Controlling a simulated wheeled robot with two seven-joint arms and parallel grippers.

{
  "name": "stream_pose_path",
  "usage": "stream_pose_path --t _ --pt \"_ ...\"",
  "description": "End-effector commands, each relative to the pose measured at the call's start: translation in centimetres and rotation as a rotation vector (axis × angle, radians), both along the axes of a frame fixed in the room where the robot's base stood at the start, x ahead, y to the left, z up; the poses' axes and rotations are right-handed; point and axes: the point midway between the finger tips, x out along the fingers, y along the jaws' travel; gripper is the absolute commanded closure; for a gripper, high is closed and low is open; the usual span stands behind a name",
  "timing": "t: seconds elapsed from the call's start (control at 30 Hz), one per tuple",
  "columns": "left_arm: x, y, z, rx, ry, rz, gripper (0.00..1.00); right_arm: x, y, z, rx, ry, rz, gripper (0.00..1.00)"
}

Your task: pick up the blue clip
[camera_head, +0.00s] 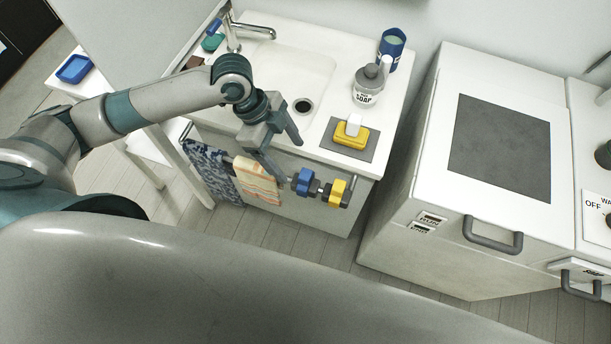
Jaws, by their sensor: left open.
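The blue clip (304,182) sits on the rail along the front of the sink counter, between a striped orange towel and a yellow clip (337,192). My left gripper (289,160) is open in front of the counter edge, just up and left of the blue clip. Its lower finger reaches close to the clip in the picture; I cannot tell whether they touch. Nothing shows between its fingers. My right gripper is not in view.
The striped towel (258,181) and a blue patterned towel (211,168) hang on the rail to the left. On the counter (300,30) are a soap bottle (367,86), a yellow sponge (350,135) and a blue cup (391,48). A white cabinet (425,190) stands right, past a floor gap.

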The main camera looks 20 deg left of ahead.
Motion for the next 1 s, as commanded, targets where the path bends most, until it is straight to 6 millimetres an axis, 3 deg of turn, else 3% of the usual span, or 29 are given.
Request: stream_pose_path --t 0.4,1.0 --pt "-0.1 -2.4 -5.7 0.0 0.001 0.001 0.27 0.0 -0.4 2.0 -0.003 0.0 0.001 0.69" --pt "0.0 -2.9 -6.8 -0.001 0.002 0.001 0.27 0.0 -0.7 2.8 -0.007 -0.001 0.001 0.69"
